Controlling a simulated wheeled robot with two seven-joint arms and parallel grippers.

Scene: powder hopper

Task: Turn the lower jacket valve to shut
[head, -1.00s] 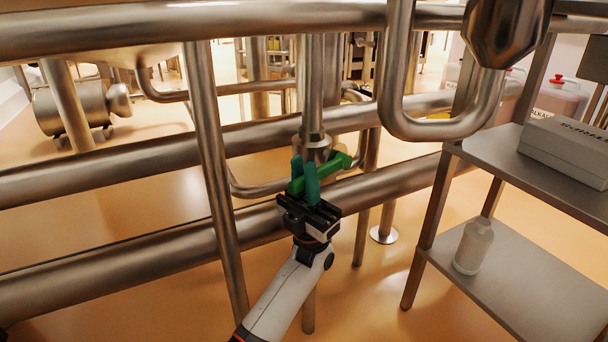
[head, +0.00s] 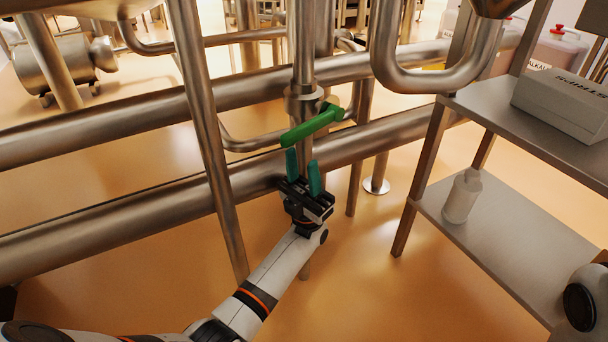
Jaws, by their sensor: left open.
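The lower jacket valve (head: 304,104) sits on a vertical steel pipe in the middle of the head view. Its green lever handle (head: 311,128) points across the pipe, slanting from upper right to lower left toward me. My left gripper (head: 304,175) is just below the handle, its two teal fingers upright and spread apart. Nothing is between the fingers except the view of the pipe behind. The fingertips are close under the handle; they look apart from it. My right gripper is not in view.
Thick horizontal pipes (head: 120,205) run behind my gripper, and a slanted post (head: 205,140) stands to its left. A U-shaped pipe (head: 440,82) hangs at upper right. A steel shelf (head: 500,245) with a white bottle (head: 462,196) and a grey box (head: 565,104) stands at right.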

